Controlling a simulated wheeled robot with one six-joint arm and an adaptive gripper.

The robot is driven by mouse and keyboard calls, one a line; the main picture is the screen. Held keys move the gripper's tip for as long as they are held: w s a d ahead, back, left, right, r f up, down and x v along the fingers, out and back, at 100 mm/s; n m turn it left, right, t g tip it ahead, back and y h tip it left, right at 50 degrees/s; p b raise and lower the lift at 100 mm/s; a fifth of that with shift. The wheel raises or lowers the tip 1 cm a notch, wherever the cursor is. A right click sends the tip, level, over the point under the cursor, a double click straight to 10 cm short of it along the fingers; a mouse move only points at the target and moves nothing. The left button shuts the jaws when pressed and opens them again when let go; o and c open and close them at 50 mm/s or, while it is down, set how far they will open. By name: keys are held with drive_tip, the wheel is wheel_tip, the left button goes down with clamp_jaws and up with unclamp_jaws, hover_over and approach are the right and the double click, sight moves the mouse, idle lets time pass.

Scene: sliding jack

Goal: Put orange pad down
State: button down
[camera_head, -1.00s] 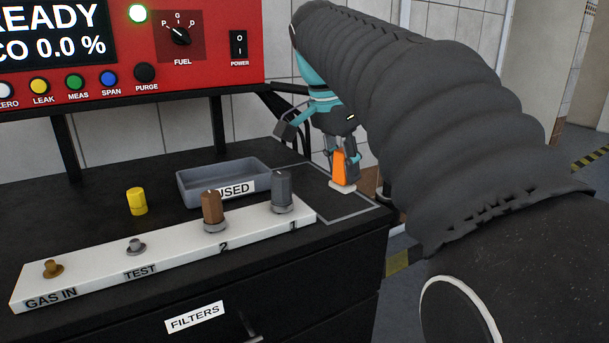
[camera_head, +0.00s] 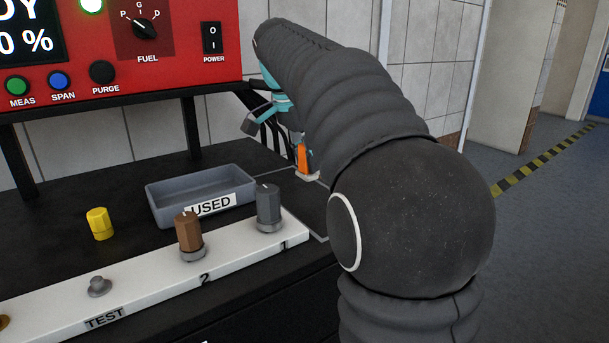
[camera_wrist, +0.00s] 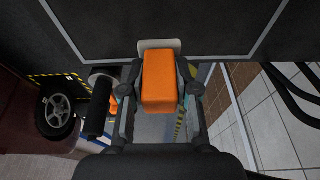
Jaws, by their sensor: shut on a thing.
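The orange pad (camera_head: 303,152) is a small orange block with a pale base. My gripper (camera_head: 300,148) is shut on it, at the right end of the black bench top, partly hidden behind my arm. In the wrist view the orange pad (camera_wrist: 161,84) sits between the two fingers of my gripper (camera_wrist: 160,76), its pale base over the black top near the edge. A thin grey outline (camera_wrist: 254,38) is marked on the top there. I cannot tell whether the base touches the bench.
A grey USED tray (camera_head: 160,208) stands left of the gripper. A white strip (camera_head: 145,289) with grey (camera_head: 268,205) and brown (camera_head: 190,232) knobs runs along the front. A yellow cap (camera_head: 100,223) stands behind it. The red analyser (camera_head: 185,62) is raised behind. Dark cables hang beside the gripper.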

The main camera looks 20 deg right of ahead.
sight(306, 175)
drive_tip(key=shift+w+f, duration=0.35)
drive_tip(key=shift+w, duration=0.15)
drive_tip(key=shift+f+b, duration=0.4)
drive_tip(key=shift+f, duration=1.55)
drive_tip(key=c, duration=0.9)
unclamp_jaws()
drive_tip(key=shift+f, duration=0.1)
drive_tip(key=shift+o, duration=0.2)
drive_tip(key=p+v, duration=0.2)
drive_tip(key=v, duration=1)
drive_tip(key=shift+d, duration=0.1)
